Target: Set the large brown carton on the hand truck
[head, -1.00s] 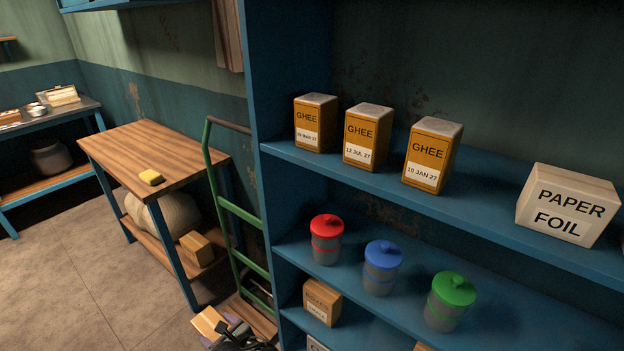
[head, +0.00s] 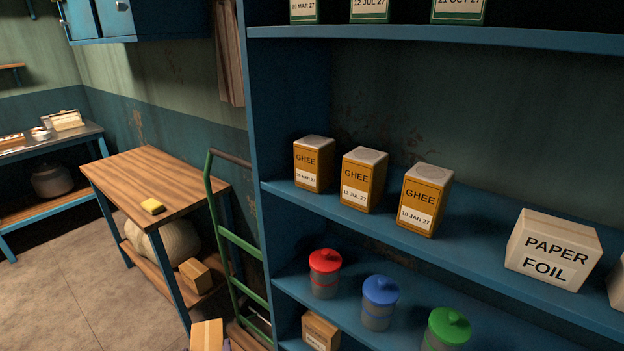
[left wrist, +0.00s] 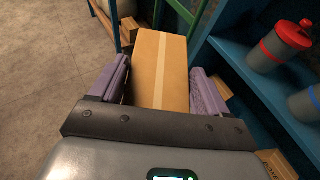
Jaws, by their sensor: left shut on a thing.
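A brown carton with a pale tape strip (left wrist: 161,72) is between the two purple fingers of my left gripper (left wrist: 157,90), which is shut on it. The carton's top also shows at the bottom edge of the head view (head: 207,336); its lower part is cut off. The green hand truck (head: 240,240) leans upright between the wooden table and the blue shelving. In the left wrist view, part of a green frame (left wrist: 181,10) shows just beyond the carton. My right gripper is in neither view.
Blue shelving (head: 255,110) stands right of the hand truck, holding ghee tins, lidded canisters and a paper foil box (head: 553,250). Floor at left is clear.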

